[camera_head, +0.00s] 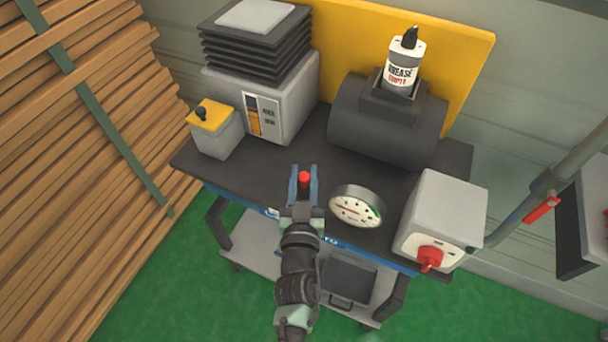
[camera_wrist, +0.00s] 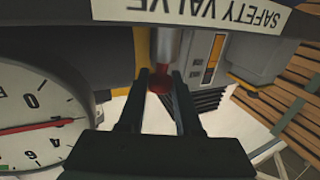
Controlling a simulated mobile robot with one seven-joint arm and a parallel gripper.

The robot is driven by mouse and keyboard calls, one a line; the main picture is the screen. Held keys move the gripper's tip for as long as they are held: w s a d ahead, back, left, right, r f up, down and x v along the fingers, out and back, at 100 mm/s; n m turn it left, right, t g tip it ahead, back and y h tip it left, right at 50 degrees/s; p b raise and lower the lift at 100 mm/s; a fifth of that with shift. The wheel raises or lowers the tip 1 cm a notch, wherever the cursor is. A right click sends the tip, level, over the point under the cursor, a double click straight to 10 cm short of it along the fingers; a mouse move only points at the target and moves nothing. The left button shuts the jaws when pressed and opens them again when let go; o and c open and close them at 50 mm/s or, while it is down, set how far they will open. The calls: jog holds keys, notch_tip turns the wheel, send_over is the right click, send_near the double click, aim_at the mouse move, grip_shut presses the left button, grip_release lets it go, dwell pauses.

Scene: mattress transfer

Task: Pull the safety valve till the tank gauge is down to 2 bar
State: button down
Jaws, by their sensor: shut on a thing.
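The safety valve's red knob (camera_head: 304,178) is at the front edge of the dark bench top. My gripper (camera_head: 304,172) is shut around it, one finger on each side. In the wrist view the red knob (camera_wrist: 160,80) sits between my two fingers (camera_wrist: 163,85), on a silver stem, with an upside-down "SAFETY VALVE" label (camera_wrist: 220,14) above. The round white gauge (camera_head: 355,207) is just right of my gripper. It fills the left of the wrist view (camera_wrist: 40,130), with a red needle across its face; the exact reading is too unclear to tell. A dark cylindrical tank (camera_head: 388,125) lies behind.
A grey box with a red knob (camera_head: 440,225) stands right of the gauge. A grease bottle (camera_head: 403,62) sits on the tank. A machine with black bellows (camera_head: 262,85) and a small yellow-topped box (camera_head: 214,128) stand at the left. Stacked planks (camera_head: 70,170) fill the far left.

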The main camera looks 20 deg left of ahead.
jog(key=shift+r+p, duration=0.85)
jog(key=shift+p, duration=0.2)
jog(key=shift+f, duration=0.1)
jog(key=c, duration=0.6)
grip_release()
jog(key=shift+s, duration=0.1)
jog(key=v, duration=1.3)
jog(key=shift+p, duration=0.4)
